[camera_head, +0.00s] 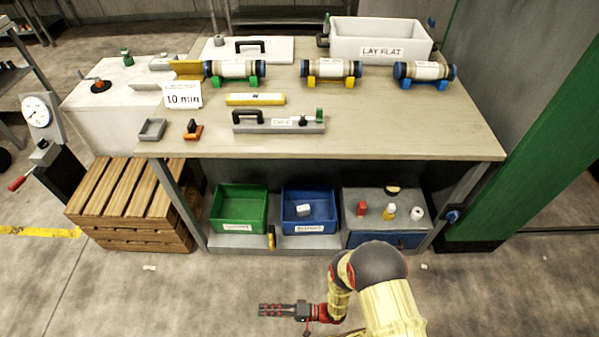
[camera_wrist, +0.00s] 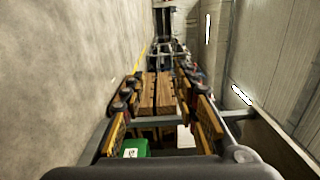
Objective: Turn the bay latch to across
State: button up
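No part is marked in view as the bay latch, so I cannot tell which one it is. A small dark-blue fitting (camera_head: 452,216) sits at the bench's lower right, by the green post. Another small blue fitting (camera_head: 432,22) is on the wall behind the white tray. Both are too small for their turn to be read. My gripper (camera_head: 264,310) is low in front of the bench, pointing left, well apart from both fittings. In the wrist view its fingers (camera_wrist: 157,90) stand apart with nothing between them.
The bench (camera_head: 400,125) holds several cylinders on coloured cradles, a white tray (camera_head: 381,52) and a grey handled plate (camera_head: 280,128). Below are a green bin (camera_head: 239,224), a blue bin (camera_head: 309,222) and a grey cabinet (camera_head: 358,222). A slatted crate (camera_head: 125,190) stands left. Floor in front is mostly clear.

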jog(key=s+d+m+g+h, duration=0.35)
jog(key=s+g, duration=0.45)
jog(key=s, duration=0.4)
jog(key=w+d+r+n+h+p, duration=0.1)
jog(key=w+d+r+h, duration=0.35)
jog(key=r, duration=0.85)
jog(key=w+d+r+n+h, duration=0.1)
jog(key=w+d+r+h, duration=0.35)
jog(key=r, duration=0.75)
jog(key=w+d+r+n+h+p, duration=0.15)
jog(key=w+d+r, duration=0.5)
jog(key=r, duration=0.65)
jog(key=s+d+r+t+h, duration=0.1)
jog(key=d+r+t, duration=0.3)
jog(key=r, duration=0.8)
jog(key=s+d+r+t+h, duration=0.1)
jog(key=d+r+t, duration=0.3)
jog(key=r, duration=0.8)
jog(key=s+d+r+t+h+p, duration=0.1)
jog(key=s+d+r+t+h, duration=0.1)
jog(key=r, duration=1)
jog(key=s+d+t, duration=0.1)
jog(key=d+t, duration=0.1)
jog(key=t, duration=0.1)
jog(key=shift+s+d+n, duration=0.15)
jog(key=shift+d+n, duration=0.15)
jog(key=shift+d, duration=0.1)
jog(key=shift+f, duration=0.15)
